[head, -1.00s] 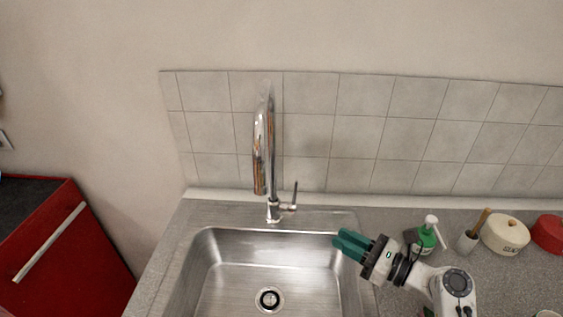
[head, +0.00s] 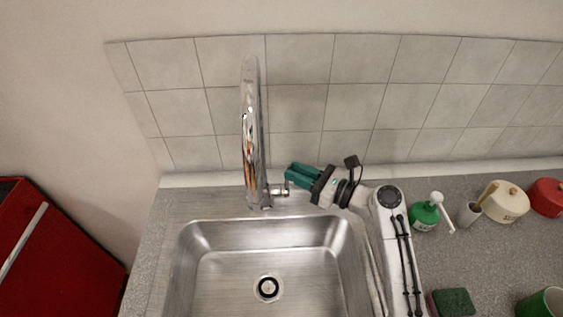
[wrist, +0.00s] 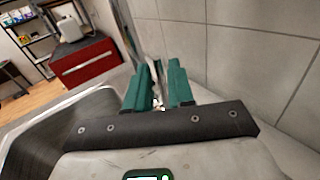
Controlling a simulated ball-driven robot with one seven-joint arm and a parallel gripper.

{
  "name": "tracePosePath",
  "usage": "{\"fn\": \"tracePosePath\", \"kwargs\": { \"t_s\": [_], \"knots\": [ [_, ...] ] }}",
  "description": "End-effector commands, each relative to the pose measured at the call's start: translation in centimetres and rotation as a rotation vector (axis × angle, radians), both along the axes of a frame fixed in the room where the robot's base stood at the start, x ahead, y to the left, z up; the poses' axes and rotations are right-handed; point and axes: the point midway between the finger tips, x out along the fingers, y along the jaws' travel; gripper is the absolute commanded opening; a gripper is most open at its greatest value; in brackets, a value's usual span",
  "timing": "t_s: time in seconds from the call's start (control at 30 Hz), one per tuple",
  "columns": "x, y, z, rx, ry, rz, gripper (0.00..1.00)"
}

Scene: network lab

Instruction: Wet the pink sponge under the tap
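My gripper (head: 288,176) has teal fingers and is beside the tap's lever (head: 279,191), behind the sink's back rim. In the wrist view, a gap shows between the fingers (wrist: 160,84), with chrome tap parts visible through it. I cannot tell whether the fingers touch the lever. The tall chrome tap (head: 250,140) stands behind the sink (head: 215,275), its spout curving over. No water stream shows. A sponge with a dark green top (head: 455,302) and a pinkish edge lies on the counter right of the sink, partly cut off at the bottom of the head view.
A green soap bottle (head: 424,216), a cup with a brush (head: 469,213), a cream pot (head: 506,203) and a red pot (head: 546,198) stand at the back right. A green cup (head: 541,304) is front right. The tiled wall (head: 380,110) is close behind.

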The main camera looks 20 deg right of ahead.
Motion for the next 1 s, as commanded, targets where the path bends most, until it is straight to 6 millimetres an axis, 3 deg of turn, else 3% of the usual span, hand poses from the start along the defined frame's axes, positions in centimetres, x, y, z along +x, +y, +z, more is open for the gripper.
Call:
{"fn": "tracePosePath", "kwargs": {
  "t_s": [0.3, 0.67, 0.93, 1.0],
  "knots": [
    [3.3, 2.6, 0.1, 0.0, 0.0, 0.0, 0.23],
    [3.7, 2.9, 0.0, 0.0, 0.0, -0.001, 0.23],
    [3.7, 2.9, 0.0, 0.0, 0.0, -0.001, 0.0],
    [3.7, 2.9, 0.0, 0.0, 0.0, -0.001, 0.0]
  ]
}}
